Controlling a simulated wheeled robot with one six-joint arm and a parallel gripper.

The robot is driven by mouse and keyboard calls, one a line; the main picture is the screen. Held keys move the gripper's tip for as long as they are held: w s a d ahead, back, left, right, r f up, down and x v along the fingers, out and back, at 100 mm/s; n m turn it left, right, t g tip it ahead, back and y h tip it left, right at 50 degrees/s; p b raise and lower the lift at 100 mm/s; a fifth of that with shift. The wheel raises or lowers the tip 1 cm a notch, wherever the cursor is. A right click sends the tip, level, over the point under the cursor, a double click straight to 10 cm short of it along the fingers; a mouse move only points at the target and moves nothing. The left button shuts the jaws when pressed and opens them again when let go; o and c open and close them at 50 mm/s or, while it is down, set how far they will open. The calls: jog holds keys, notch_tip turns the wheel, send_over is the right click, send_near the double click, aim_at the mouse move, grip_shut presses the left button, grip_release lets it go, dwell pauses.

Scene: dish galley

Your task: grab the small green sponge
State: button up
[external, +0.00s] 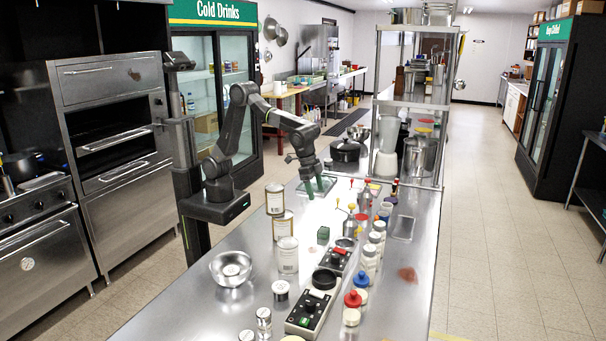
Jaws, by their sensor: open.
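A small dark green block (323,235), which looks like the small green sponge, sits on the steel counter (225,318) near its middle. My gripper (308,176) is open, farther back over the counter and apart from this block. Below my gripper is another green, upright piece (310,188) on a flat tray (328,182). I cannot tell what this piece is or whether the fingers touch it.
Tall cans (275,198) stand left of the block, and a steel bowl (231,267) is nearer. Black control boxes (311,311) and several bottles (370,258) crowd the right and front. A black pot (345,151) and a steel shelf stand behind.

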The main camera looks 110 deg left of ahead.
jog(key=p, duration=0.1)
send_over(323, 229)
jog(key=s, duration=0.1)
jog(key=f, duration=1)
jog(key=shift+s+d+f, duration=0.2)
jog(key=shift+d+f, duration=0.05)
jog(key=shift+f, duration=0.1)
jog(key=shift+p+x, duration=0.85)
jog(key=shift+x, duration=2.15)
jog(key=shift+s+a, duration=0.15)
jog(key=shift+s, duration=0.05)
jog(key=c, duration=1.1)
